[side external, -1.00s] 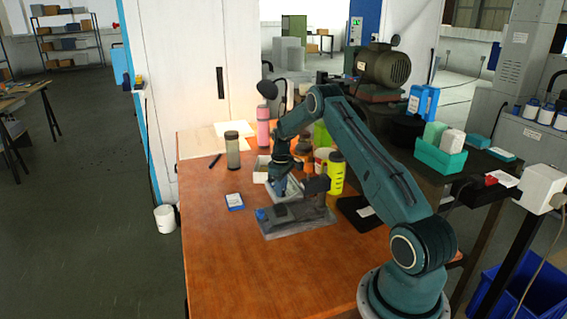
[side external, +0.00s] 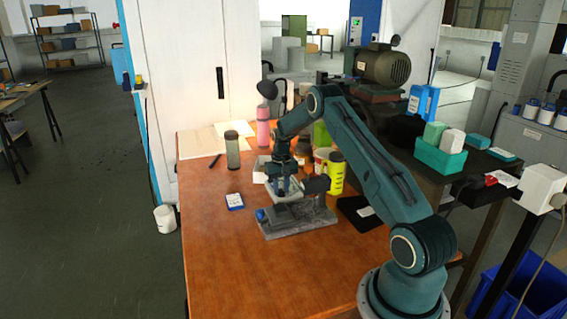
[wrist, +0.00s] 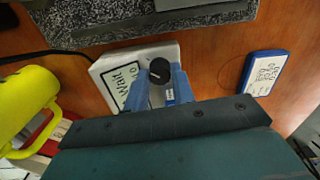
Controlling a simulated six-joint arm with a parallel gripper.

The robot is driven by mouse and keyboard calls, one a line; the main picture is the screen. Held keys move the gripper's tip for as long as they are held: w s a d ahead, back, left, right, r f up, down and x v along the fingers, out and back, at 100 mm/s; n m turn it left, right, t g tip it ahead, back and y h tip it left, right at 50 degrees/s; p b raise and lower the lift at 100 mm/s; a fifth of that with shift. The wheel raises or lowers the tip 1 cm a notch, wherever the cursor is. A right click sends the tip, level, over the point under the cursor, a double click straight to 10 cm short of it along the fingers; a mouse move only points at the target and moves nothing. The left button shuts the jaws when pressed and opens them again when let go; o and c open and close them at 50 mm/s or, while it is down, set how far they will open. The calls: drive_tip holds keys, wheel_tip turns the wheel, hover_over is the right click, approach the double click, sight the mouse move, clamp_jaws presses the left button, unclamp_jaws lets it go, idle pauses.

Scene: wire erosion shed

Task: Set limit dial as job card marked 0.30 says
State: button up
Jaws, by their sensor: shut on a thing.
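A black dial knob (wrist: 158,69) with a pale line on its top sits on a white box (wrist: 104,68) in the wrist view. The box has a label reading partly "Wait". My gripper (wrist: 159,77) has its blue fingers either side of the knob, shut on it. In the side external view my gripper (side external: 284,191) points down at the pale box (side external: 296,195). The knob is hidden there. A blue-edged card or device (wrist: 262,72) with a white printed face lies right of the box; its figures are too small to read surely. It also shows in the side view (side external: 235,201).
A grey stone stand (side external: 300,229) lies just in front of the box. A yellow bottle (side external: 336,174), a grey-green bottle (side external: 232,150) and a pink bottle (side external: 263,127) stand around. A black pad (side external: 357,213) lies to the right. The front of the wooden table (side external: 245,275) is clear.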

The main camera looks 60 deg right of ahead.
sight(281, 190)
drive_tip(key=shift+m, duration=0.5)
drive_tip(key=o, duration=1)
drive_tip(key=shift+r, duration=0.1)
wheel_tip(281, 190, up, 14)
idle(0.5)
